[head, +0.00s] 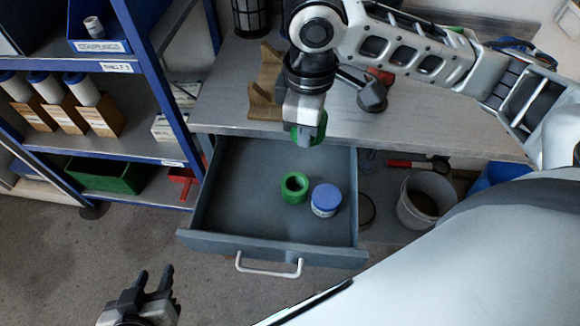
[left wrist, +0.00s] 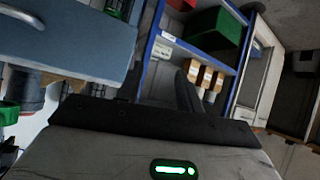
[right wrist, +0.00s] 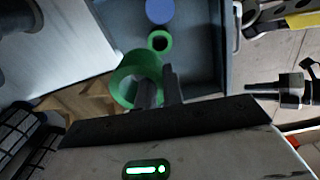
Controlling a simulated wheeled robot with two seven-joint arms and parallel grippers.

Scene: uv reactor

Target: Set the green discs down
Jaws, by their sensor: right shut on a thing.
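One green disc (head: 294,187), a thick ring with a hole, lies in the open drawer (head: 240,205) beside a blue-lidded jar (head: 325,200). It also shows in the right wrist view (right wrist: 160,41). My right gripper (head: 306,138) is over the drawer's back edge, shut on the wall of a second green disc (head: 322,125). In the right wrist view this held disc (right wrist: 126,82) looks larger and nearer than the one in the drawer. My left gripper (head: 154,275) is low in front of the drawer, left of its handle, with its fingers apart and empty.
The workbench (head: 430,130) behind the drawer carries a brown stand (head: 265,85) near my right gripper. A blue shelf rack (head: 150,80) stands at the left. A white bucket (head: 420,205) is right of the drawer. The drawer's left part is bare.

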